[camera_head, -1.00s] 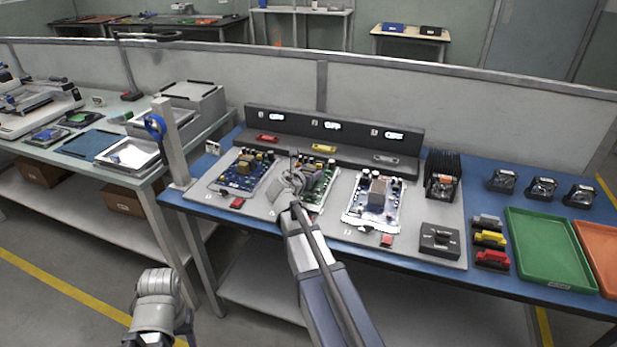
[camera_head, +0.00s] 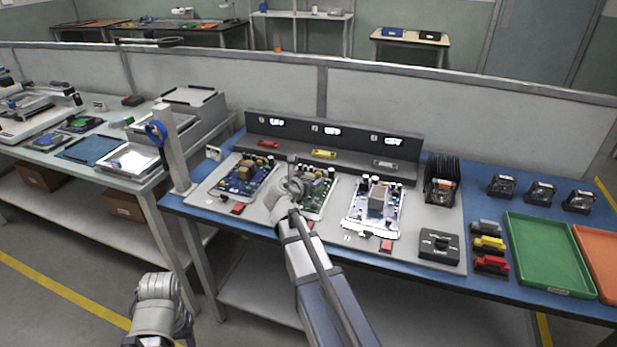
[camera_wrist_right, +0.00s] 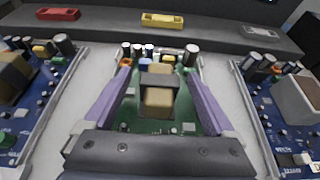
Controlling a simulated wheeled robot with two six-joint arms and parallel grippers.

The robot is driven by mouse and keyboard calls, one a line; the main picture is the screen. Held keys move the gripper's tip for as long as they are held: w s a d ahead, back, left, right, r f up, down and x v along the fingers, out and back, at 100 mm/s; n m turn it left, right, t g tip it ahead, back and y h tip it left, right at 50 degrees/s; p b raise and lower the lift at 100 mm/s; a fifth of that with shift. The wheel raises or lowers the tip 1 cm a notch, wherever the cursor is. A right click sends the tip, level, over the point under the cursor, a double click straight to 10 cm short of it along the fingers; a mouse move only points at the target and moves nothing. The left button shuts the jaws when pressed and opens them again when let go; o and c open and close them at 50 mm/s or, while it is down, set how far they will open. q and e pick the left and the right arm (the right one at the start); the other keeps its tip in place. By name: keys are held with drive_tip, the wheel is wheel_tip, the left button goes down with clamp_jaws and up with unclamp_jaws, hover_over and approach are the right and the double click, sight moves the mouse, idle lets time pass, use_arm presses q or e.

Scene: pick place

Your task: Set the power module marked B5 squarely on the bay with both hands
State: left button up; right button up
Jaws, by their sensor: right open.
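A green circuit board (camera_head: 318,190) lies at the middle place of a grey panel (camera_head: 410,235), between a blue board on the left (camera_head: 243,176) and another on the right (camera_head: 374,205). I cannot read B5 on any of them. My right gripper (camera_head: 291,163) is over the green board and hides part of it. In the right wrist view the gripper (camera_wrist_right: 157,72) is open, its purple fingers on either side of the board's brown block (camera_wrist_right: 158,98). Contact cannot be told. My left arm shows at the lower left, but its gripper is not visible.
A black finned block (camera_head: 442,180) and a dark switch box (camera_head: 438,246) stand right of the boards. Several small coloured blocks (camera_head: 489,245) and a green tray (camera_head: 548,255) lie farther right. A post with a blue ring (camera_head: 156,133) stands left.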

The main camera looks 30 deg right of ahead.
drive_tip(key=p+v, duration=0.3)
drive_tip(key=v, duration=0.7)
drive_tip(key=shift+s+a+r, duration=0.15)
drive_tip(key=shift+s+r, duration=0.05)
